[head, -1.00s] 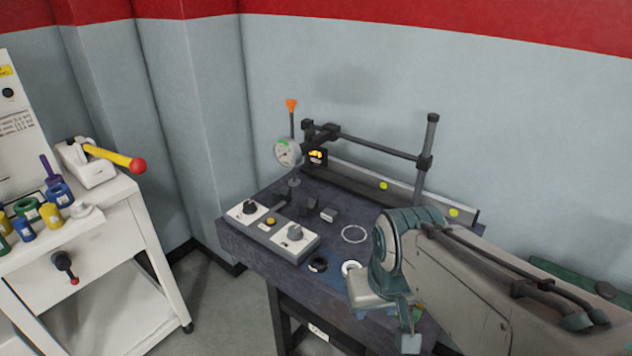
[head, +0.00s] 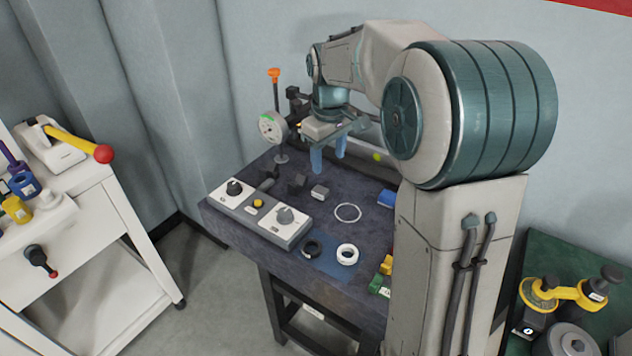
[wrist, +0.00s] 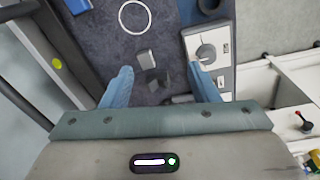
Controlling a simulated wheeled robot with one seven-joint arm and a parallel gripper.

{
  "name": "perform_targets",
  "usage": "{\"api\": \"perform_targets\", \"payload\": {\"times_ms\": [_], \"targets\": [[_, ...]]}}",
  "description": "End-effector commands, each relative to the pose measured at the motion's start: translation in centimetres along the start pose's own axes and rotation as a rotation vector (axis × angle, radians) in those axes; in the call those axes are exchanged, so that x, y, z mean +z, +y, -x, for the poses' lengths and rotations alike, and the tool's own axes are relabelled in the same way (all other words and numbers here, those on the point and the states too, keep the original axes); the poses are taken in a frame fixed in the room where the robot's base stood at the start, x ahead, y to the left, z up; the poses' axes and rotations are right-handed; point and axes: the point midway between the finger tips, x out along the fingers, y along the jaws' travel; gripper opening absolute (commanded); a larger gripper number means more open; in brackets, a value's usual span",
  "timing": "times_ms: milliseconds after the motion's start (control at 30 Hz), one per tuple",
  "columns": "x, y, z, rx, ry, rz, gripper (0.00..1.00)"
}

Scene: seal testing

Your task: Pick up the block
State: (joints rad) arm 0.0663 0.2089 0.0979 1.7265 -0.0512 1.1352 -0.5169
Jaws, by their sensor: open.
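A small light-grey block (head: 320,193) lies on the dark workbench (head: 225,208), left of a thin white ring. A darker block (head: 297,183) sits just left of it. I cannot tell which one the task names. My gripper (head: 328,163) is open and empty, pointing down above the bench behind the blocks. It also shows in the wrist view (wrist: 160,68), with its fingers spread.
A control box with knobs (head: 265,215) stands front left of the blocks. A dial gauge (head: 270,128) on a stand rises at the back left. A white ring (head: 347,254), a black ring (head: 312,248) and a blue piece (head: 386,198) also lie on the bench.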

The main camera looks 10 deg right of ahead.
Motion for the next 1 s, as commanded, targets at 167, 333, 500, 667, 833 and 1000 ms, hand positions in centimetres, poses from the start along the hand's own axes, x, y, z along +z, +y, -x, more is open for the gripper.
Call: {"api": "perform_targets", "payload": {"times_ms": [167,333,500,667,833,1000], "targets": [[-4.2,2.7,-2.1,-0.034,-0.027,0.121,0.55],[-6.3,4.3,-3.6,-0.056,-0.038,0.195,0.55],[-7.1,4.8,-4.7,-0.066,-0.044,0.223,0.55],[-6.9,4.6,-7.4,-0.069,-0.046,0.226,0.55],[-6.8,4.4,-10.7,-0.068,-0.046,0.225,0.55],[-6.7,4.3,-12.6,-0.066,-0.043,0.225,0.55]]}}
